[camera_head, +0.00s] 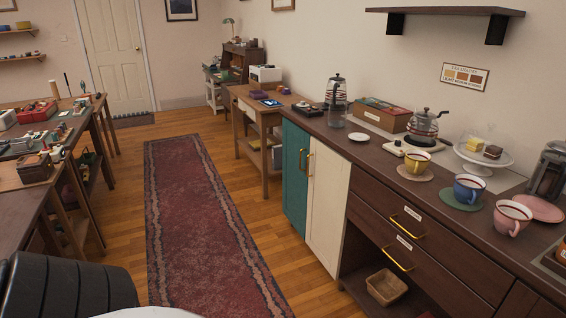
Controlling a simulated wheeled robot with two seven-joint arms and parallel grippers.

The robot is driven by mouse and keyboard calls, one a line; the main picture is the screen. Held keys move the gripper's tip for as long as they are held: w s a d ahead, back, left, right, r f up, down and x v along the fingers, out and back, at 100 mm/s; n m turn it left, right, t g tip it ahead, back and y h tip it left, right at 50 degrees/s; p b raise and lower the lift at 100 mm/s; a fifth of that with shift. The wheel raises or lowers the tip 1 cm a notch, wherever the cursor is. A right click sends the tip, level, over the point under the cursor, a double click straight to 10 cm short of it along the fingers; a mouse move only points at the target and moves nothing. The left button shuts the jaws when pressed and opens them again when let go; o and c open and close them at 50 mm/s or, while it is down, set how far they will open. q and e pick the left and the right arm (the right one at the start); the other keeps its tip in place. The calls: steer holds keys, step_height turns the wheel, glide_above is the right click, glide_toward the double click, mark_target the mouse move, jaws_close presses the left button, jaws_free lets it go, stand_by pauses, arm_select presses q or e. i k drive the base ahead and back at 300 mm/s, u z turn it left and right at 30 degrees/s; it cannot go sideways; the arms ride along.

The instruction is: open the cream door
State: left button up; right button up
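The cream cabinet door (328,208) is in the middle of the view, on the front of the dark counter at the right. It looks shut and flush with the front. Its upright brass handle (309,165) is near its left edge. A teal door (294,185) is beside it on the left, also looking shut, with its own brass handle (301,159). A pale panelled room door (112,55) stands shut at the far end. Neither of my grippers shows in this view.
The counter top (384,160) holds cups, kettles and a cake stand (483,158). Drawers (400,230) and an open shelf with a basket (386,287) are right of the cream door. Cluttered tables line the left. The red runner (200,215) between is clear.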

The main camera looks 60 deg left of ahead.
mark_target(330, 172)
steer(key=u, duration=2.6)
steer(key=i, duration=3.9)
steer(key=z, duration=1.85)
